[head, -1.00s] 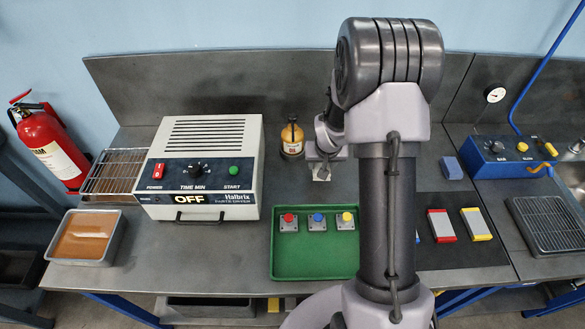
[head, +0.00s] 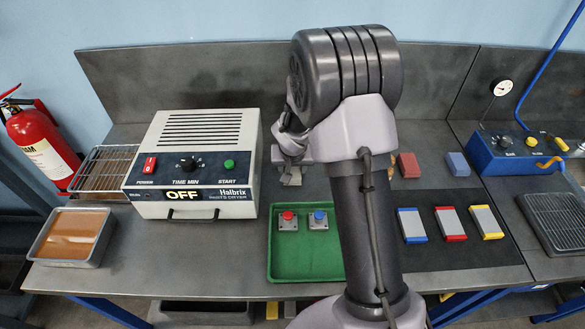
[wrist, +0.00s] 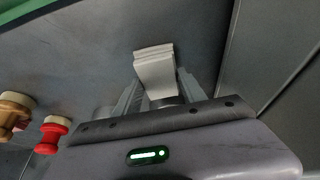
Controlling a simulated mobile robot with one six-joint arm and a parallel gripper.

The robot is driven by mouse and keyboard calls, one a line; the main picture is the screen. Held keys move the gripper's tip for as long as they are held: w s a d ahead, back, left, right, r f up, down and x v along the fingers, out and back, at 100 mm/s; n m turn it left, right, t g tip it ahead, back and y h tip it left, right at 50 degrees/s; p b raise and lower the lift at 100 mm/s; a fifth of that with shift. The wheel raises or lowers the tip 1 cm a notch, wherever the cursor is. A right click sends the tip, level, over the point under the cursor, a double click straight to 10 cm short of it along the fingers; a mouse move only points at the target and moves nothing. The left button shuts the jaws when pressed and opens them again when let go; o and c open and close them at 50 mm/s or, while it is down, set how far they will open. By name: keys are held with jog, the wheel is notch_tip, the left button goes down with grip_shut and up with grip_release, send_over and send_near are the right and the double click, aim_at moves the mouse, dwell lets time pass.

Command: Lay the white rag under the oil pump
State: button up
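The white rag (wrist: 153,72) is a small folded pad between the two fingers of my gripper (wrist: 157,92) in the wrist view. My gripper is shut on it. In the head view my gripper (head: 292,168) is just right of the dryer, behind the green tray, with the rag's pale end (head: 292,180) below it. I cannot tell whether the rag touches the bench. The oil pump, seemingly a yellow can with a black top, is hidden in the head view now, probably behind my wrist.
The dryer (head: 193,150) stands close on the left. The green tray (head: 305,262) with buttons is in front. A brass-coloured item (wrist: 14,110) and a red one (wrist: 51,135) stand at the wrist view's left. A red block (head: 408,165) is right of my arm.

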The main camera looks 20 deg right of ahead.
jog(key=o, duration=0.4)
jog(key=shift+o, duration=0.2)
jog(key=s+a+f+p+v, duration=0.1)
jog(key=s+p+v, duration=0.1)
jog(key=v, duration=1.1)
jog(key=s+a+f+p+v, duration=0.1)
jog(key=p+v, duration=0.1)
jog(key=v, duration=1.2)
jog(key=s+a+r+t+y, duration=0.1)
jog(key=s+a+r+y, duration=0.1)
jog(key=s, duration=0.6)
jog(key=s+a+r+y, duration=0.1)
jog(key=s+a+r, duration=0.3)
jog(key=s+a, duration=0.3)
jog(key=shift+s+t+y, duration=0.4)
jog(key=shift+s, duration=0.6)
notch_tip(320, 180, down, 8)
jog(key=b, duration=0.8)
